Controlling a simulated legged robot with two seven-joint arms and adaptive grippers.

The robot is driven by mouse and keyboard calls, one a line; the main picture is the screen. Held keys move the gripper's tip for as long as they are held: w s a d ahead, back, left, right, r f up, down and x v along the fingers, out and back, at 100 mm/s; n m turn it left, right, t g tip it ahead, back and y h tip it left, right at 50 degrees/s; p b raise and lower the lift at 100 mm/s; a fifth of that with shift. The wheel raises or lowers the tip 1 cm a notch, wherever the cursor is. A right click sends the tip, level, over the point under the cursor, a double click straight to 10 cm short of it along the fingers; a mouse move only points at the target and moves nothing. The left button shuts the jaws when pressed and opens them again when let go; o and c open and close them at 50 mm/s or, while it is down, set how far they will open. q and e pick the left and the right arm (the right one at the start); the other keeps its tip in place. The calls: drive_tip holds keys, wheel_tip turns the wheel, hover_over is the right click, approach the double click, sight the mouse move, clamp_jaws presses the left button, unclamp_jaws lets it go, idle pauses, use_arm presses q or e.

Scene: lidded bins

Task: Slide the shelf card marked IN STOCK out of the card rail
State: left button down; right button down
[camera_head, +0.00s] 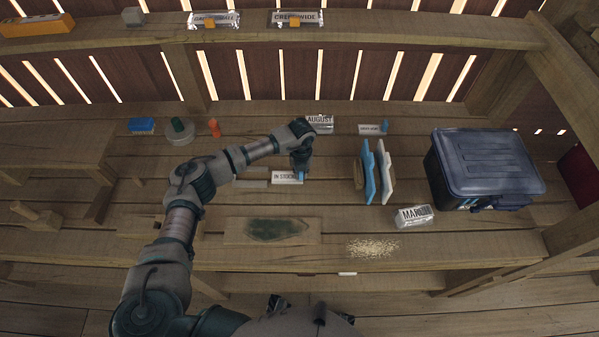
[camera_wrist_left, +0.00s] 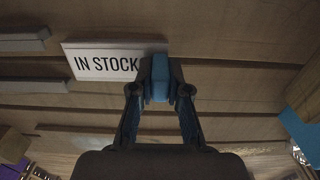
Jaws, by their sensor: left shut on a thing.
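The white IN STOCK card (camera_head: 285,178) is at the middle of the bench. It also shows in the left wrist view (camera_wrist_left: 95,63), with a blue tab (camera_wrist_left: 160,78) at its right end. My left gripper (camera_head: 301,170) is shut on the blue tab, and its fingers also show in the left wrist view (camera_wrist_left: 160,95). The grey card rail (camera_head: 252,183) lies to the left of the card, and its two strips show in the wrist view (camera_wrist_left: 30,86). The card's left edge is at the strips' right ends; no clear overlap shows. My right gripper is not in view.
A second card (camera_head: 371,130) with a blue tab stands behind to the right, near a block marked AUGUST (camera_head: 319,124). Upright blue (camera_head: 369,175) and white (camera_head: 386,172) panels and a lidded bin (camera_head: 482,165) stand at right. A dark-stained board (camera_head: 235,237) lies in front.

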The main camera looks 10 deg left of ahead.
use_arm(q)
drive_tip(key=shift+s+f, duration=0.1)
drive_tip(key=shift+f, duration=0.1)
drive_tip(key=shift+w+r+p, duration=0.2)
drive_tip(key=shift+r+p, duration=0.55)
drive_tip(key=shift+r, duration=0.2)
drive_tip(key=shift+r+p, duration=1.5)
drive_tip(key=shift+r, duration=0.75)
